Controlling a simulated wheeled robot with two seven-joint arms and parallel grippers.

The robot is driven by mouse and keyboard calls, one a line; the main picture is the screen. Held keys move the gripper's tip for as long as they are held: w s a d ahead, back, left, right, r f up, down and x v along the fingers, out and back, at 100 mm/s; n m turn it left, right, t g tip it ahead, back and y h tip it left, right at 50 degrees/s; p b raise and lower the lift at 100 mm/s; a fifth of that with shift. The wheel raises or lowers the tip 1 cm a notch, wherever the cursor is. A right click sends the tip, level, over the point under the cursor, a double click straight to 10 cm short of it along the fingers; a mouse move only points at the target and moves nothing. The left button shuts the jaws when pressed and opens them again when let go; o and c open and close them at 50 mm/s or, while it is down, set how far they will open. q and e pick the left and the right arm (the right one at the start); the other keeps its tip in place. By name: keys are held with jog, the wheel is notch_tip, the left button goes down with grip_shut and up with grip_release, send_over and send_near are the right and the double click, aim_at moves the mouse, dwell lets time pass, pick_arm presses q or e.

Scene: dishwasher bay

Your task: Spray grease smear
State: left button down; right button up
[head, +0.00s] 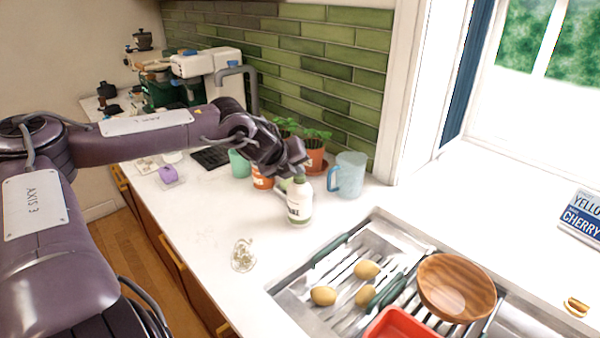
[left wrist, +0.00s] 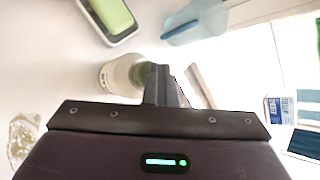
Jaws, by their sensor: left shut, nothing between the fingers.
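A white bottle with a green top (head: 299,205) stands upright on the white counter, left of the sink. My left gripper (head: 299,172) is just above and behind its top, with its fingers together and nothing held. In the left wrist view the bottle (left wrist: 118,76) is beside the shut fingers (left wrist: 163,72), partly hidden by them; I cannot tell whether they touch it. A shiny, clear yellowish patch (head: 243,255), which looks like the grease smear, lies on the counter nearer the front edge. It also shows in the left wrist view (left wrist: 22,140). My right gripper is not in view.
A blue translucent pitcher (head: 351,172) stands behind the bottle, near potted plants (head: 315,155) and a teal cup (head: 239,163). The sink rack (head: 322,268) holds potatoes, a wooden bowl (head: 456,288) and a red container (head: 402,325).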

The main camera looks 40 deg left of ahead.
aim_at(297, 177)
pick_arm(q)
jog(key=shift+s+f, duration=0.1)
jog(key=shift+f, duration=0.05)
jog(key=shift+a+r+p, duration=0.1)
jog(key=shift+r+p, duration=1.9)
jog(key=shift+r, duration=1.15)
